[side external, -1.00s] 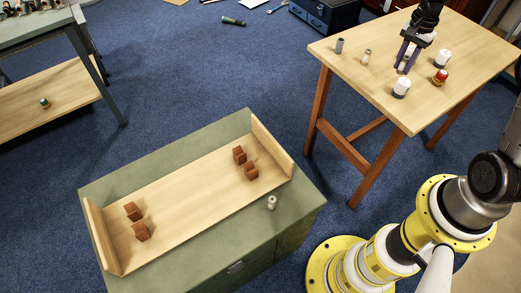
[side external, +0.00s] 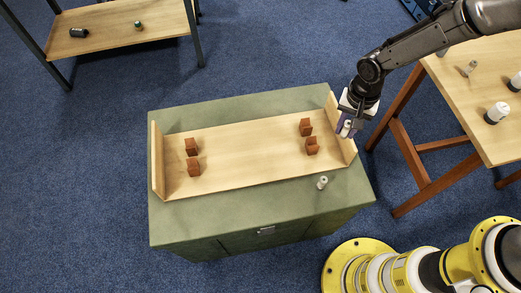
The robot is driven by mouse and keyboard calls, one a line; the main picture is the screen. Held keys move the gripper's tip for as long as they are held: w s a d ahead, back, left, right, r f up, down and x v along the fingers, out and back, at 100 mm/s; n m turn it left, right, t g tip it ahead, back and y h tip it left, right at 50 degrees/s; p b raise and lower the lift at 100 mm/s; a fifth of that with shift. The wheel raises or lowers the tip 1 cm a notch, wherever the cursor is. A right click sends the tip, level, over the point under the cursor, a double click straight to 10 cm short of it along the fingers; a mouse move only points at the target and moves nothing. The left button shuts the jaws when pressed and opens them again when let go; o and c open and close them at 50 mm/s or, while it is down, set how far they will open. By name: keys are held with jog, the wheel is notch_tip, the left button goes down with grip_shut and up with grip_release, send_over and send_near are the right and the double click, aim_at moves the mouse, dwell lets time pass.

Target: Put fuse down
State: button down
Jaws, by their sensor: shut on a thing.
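Another small pale fuse (side external: 322,183) stands on the green cabinet top in front of the tray. Two copper-brown blocks (side external: 309,136) sit in the tray's right part, and two more (side external: 192,156) sit in its left part.
The green cabinet top (side external: 230,215) is clear along its front left. A wooden table (side external: 460,110) at right holds a small cylinder (side external: 470,68) and white-topped dark parts (side external: 497,112). A shelf (side external: 110,30) stands at upper left.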

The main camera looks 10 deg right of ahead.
jog(key=s+a+f+n, duration=0.2)
jog(key=s+a+n, duration=0.1)
jog(key=s+a, duration=0.5)
jog(key=s+a+f+n, duration=0.2)
jog(key=s+a+n, duration=0.1)
jog(key=s+a, duration=0.5)
send_over(250, 208)
jog(key=f, duration=0.9)
jog(key=shift+s+d, duration=0.1)
jog(key=shift+d, duration=0.1)
jog(key=shift+a+f, duration=0.15)
jog(key=shift+f, duration=1.6)
jog(key=shift+f, duration=0.15)
jog(key=c, duration=0.7)
grip_release()
jog(key=shift+o, duration=0.2)
